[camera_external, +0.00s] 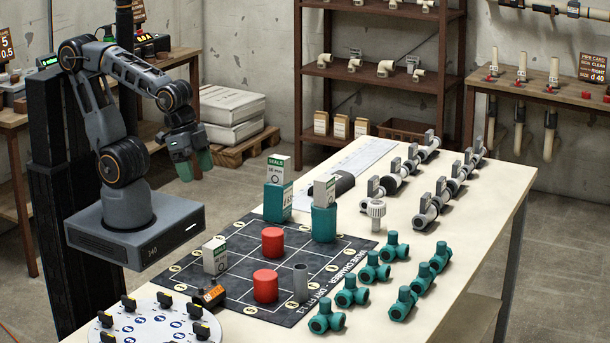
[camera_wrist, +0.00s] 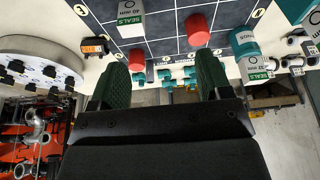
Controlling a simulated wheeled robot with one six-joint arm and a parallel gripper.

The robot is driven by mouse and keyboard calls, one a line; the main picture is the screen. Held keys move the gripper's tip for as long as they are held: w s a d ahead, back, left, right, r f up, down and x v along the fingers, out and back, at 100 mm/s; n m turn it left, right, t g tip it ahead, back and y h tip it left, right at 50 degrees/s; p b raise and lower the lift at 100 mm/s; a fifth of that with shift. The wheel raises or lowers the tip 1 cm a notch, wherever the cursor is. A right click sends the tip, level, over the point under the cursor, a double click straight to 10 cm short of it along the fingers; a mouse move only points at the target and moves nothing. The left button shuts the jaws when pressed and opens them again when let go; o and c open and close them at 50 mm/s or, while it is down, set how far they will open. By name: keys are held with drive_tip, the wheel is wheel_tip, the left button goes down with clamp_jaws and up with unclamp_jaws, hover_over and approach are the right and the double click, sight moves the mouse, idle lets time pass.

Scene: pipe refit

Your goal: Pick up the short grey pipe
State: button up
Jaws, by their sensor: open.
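The short grey pipe (camera_external: 300,282) stands upright on the dark gridded mat (camera_external: 335,262), close to the mat's near right corner. It is beside the nearer red cylinder (camera_external: 265,286). My gripper (camera_external: 195,166) is raised to the left of the table, well away from the pipe. Its two green fingers are spread in the wrist view (camera_wrist: 162,80) with nothing between them.
Another red cylinder (camera_external: 272,241), a white box (camera_external: 214,255), teal containers (camera_external: 323,224) and an orange device (camera_external: 209,294) stand around the mat. A white round plate (camera_external: 155,325) is at the near left. Teal fittings (camera_external: 352,292) and grey valves (camera_external: 425,212) line the table's right side.

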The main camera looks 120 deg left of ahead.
drive_tip(key=shift+c, duration=0.7)
drive_tip(key=w+d+f+n+h+b, duration=0.1)
drive_tip(key=w+f+n+h+b, duration=0.1)
drive_tip(key=w+n, duration=0.1)
drive_tip(key=w+d+f+n+h+b, duration=0.2)
drive_tip(key=w+n, duration=0.1)
drive_tip(key=n, duration=0.2)
drive_tip(key=w+d+f+n+h+b, duration=0.2)
drive_tip(key=w+n, duration=0.2)
drive_tip(key=shift+d+n+t, duration=0.15)
drive_tip(key=shift+n+t, duration=0.15)
drive_tip(key=w+f+n+t+h+b, duration=0.2)
drive_tip(key=w+n, duration=0.4)
drive_tip(key=n+t+b, duration=0.3)
drive_tip(key=n+t, duration=0.1)
drive_tip(key=n, duration=0.5)
approach(300, 266)
drive_tip(key=shift+h, duration=0.4)
drive_tip(key=x, duration=0.6)
drive_tip(key=shift+a+f, duration=0.3)
drive_tip(key=shift+f, duration=0.05)
drive_tip(key=shift+x, duration=3.15)
drive_tip(key=shift+r, duration=0.15)
